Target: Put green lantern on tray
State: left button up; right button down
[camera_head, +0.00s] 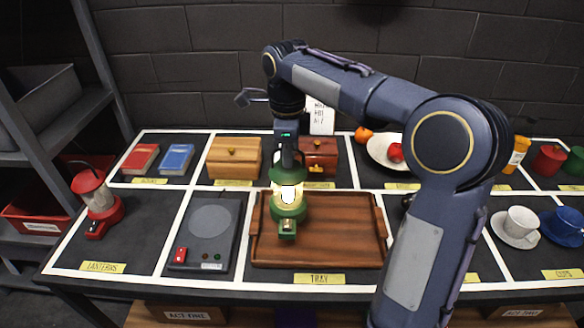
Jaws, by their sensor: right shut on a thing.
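The green lantern (287,207) has a pale glowing middle and is upright. My right gripper (287,166) is shut on its top, reaching down from above. The lantern is over the left part of the brown wooden tray (345,240). I cannot tell whether its base touches the tray or hangs just above it. The tray has raised sides and a yellow "TRAY" label in front; nothing else shows on it. My right arm hides part of the table to the right of the tray. My left gripper is not in view.
A red lantern (97,200) stands in the section at left. A grey device (207,232) with a round plate and buttons is left of the tray. Behind are books (176,158), two wooden boxes (233,158) and a plate with fruit (378,150). Cups (519,224) stand at right.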

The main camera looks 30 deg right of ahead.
aim_at(288, 189)
jog(key=shift+w+d+f, duration=0.15)
jog(key=shift+d+f, duration=0.2)
jog(key=shift+f, duration=0.05)
jog(key=f, duration=0.3)
jog(key=shift+w+d, duration=0.1)
jog(key=shift+d, duration=0.2)
jog(key=shift+f, duration=0.35)
jog(key=shift+f+b, duration=0.2)
jog(key=shift+b, duration=0.1)
jog(key=c, duration=1.6)
grip_release()
